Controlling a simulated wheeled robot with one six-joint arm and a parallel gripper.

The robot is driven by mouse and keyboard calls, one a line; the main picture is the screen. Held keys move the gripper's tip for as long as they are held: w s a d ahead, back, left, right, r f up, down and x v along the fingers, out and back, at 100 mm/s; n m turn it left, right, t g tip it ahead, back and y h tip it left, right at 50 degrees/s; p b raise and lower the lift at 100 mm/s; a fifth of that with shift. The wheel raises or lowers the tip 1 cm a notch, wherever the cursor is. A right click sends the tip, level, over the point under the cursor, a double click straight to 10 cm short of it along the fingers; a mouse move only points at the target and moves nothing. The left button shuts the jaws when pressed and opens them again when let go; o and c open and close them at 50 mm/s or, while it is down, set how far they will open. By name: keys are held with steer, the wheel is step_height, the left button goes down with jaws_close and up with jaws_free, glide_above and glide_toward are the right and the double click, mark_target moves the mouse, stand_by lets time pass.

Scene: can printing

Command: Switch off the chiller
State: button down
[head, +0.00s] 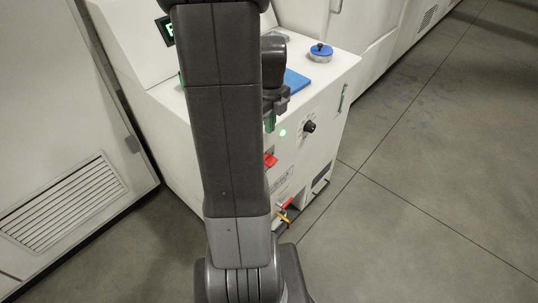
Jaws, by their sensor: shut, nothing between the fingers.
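The chiller (318,165) is a white cabinet in the middle of the head view, partly hidden behind my arm. Its front has a black rotary knob (309,127) and a lit green lamp (282,133) to the left of it. The knob's exact setting is too small to read. My arm hides part of the gripper.
A blue cap (320,51) and a blue panel (296,80) are on the cabinet top. A red part (270,160) and a yellow-orange lever (285,215) show low on the front. A vented white cabinet (60,110) stands left. The grey floor (430,180) at right is clear.

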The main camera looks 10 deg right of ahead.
step_height(320, 180, down, 14)
steer(key=shift+p, duration=0.35)
steer(key=shift+s+a+f+b, duration=0.3)
steer(key=shift+a+b, duration=0.1)
steer(key=shift+b, duration=0.6)
stand_by(1.0)
steer(key=shift+s+a+f+b, duration=0.35)
steer(key=shift+a+f+b, duration=0.1)
steer(key=shift+b, duration=0.7)
